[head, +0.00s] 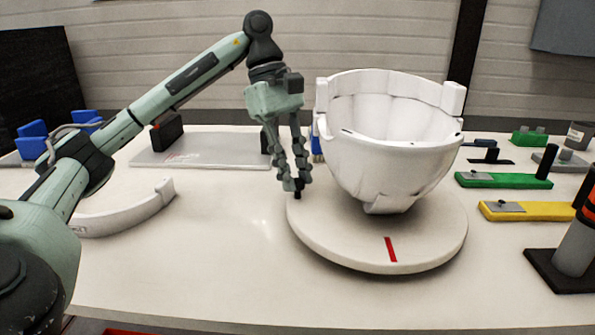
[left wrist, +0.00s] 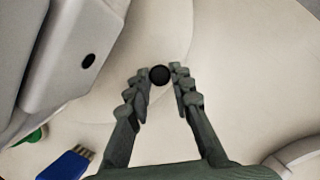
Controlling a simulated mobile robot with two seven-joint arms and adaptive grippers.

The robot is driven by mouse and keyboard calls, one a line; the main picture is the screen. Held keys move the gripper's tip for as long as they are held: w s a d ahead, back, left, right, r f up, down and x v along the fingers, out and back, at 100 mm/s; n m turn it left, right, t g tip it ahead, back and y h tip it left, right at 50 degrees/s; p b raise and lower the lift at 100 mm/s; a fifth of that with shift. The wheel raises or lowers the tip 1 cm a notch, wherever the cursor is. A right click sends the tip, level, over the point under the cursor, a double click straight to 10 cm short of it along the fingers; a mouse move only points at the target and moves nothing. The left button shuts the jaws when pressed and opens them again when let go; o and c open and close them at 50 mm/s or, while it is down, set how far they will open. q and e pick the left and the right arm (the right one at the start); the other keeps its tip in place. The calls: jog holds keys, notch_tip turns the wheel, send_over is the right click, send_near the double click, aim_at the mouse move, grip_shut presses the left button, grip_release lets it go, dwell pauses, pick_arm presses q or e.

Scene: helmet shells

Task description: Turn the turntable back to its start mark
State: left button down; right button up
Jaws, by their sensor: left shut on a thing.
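The round white turntable (head: 340,247) stands on the table with a red mark (head: 390,249) on its front edge. A white helmet shell (head: 390,165) sits on it, open side up. My left gripper (head: 298,187) points down at the turntable's left rim and is shut on a small black peg (head: 297,194) there. In the left wrist view the round top of the peg (left wrist: 160,75) lies between the fingertips, and the shell (left wrist: 70,65) is at the upper left. A second mark on the table is not visible. My right gripper is not in view.
A curved white band (head: 125,213) lies at the left and a grey mat (head: 205,149) behind it. Green (head: 505,180) and yellow (head: 530,212) bar tools lie at the right, near a dark-based stand (head: 565,270). The table front is clear.

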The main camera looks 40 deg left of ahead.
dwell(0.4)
pick_arm(q)
jog(key=c, duration=1.3)
grip_release()
jog(key=shift+c, duration=0.2)
jog(key=shift+r, duration=0.1)
jog(key=v, duration=1.1)
jog(key=shift+r, duration=0.4)
jog(key=shift+a, duration=0.1)
